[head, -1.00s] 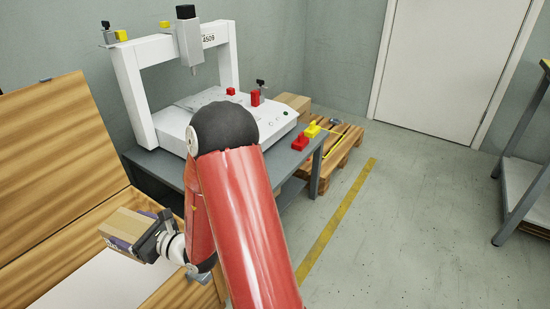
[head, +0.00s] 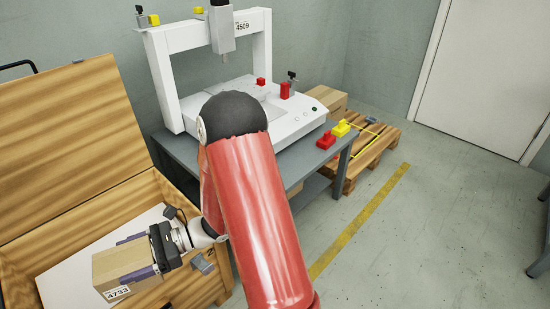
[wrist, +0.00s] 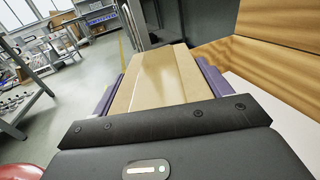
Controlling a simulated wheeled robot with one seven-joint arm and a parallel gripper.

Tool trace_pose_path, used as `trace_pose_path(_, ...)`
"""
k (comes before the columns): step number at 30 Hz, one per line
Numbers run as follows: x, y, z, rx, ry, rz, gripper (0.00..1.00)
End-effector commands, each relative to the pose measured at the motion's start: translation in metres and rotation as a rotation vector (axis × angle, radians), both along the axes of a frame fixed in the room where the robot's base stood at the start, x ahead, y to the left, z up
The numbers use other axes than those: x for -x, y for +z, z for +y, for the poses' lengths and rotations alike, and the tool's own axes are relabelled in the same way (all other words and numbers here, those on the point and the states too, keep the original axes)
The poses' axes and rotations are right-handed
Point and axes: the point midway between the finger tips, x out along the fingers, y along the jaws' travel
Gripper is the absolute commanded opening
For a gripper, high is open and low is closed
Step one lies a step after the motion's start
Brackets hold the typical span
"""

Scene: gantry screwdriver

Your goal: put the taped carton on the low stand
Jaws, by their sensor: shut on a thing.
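The taped carton (head: 122,264) is a small tan box with a white label reading 4733. In the head view it is at the lower left, above the open wooden crate. My gripper (head: 140,257) is shut on it, with a purple finger on each side. I cannot make out a low stand for certain in either view.
The open wooden crate (head: 75,150) with a white sheet (head: 75,270) inside lies left. A white gantry machine (head: 212,95) stands on a grey table (head: 180,152). A wooden pallet (head: 372,150) with a box (head: 325,99) is behind.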

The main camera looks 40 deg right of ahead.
Motion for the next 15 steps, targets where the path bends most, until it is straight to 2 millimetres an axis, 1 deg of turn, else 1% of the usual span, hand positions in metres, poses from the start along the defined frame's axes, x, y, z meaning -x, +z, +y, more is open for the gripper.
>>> trace_pose_path(1, 0.013, -0.003, 0.003, 0.0, 0.094, 0.001, 0.41)
trace_pose_path(2, 0.022, -0.005, 0.004, -0.001, 0.153, 0.001, 0.41)
trace_pose_path(4, 0.043, -0.011, 0.004, -0.001, 0.294, 0.001, 0.41)
trace_pose_path(8, 0.081, -0.023, -0.007, -0.002, 0.56, 0.004, 0.41)
trace_pose_path(12, 0.117, -0.034, -0.032, -0.002, 0.846, 0.004, 0.41)
trace_pose_path(15, 0.137, -0.041, -0.054, -0.003, 1.03, 0.003, 0.41)
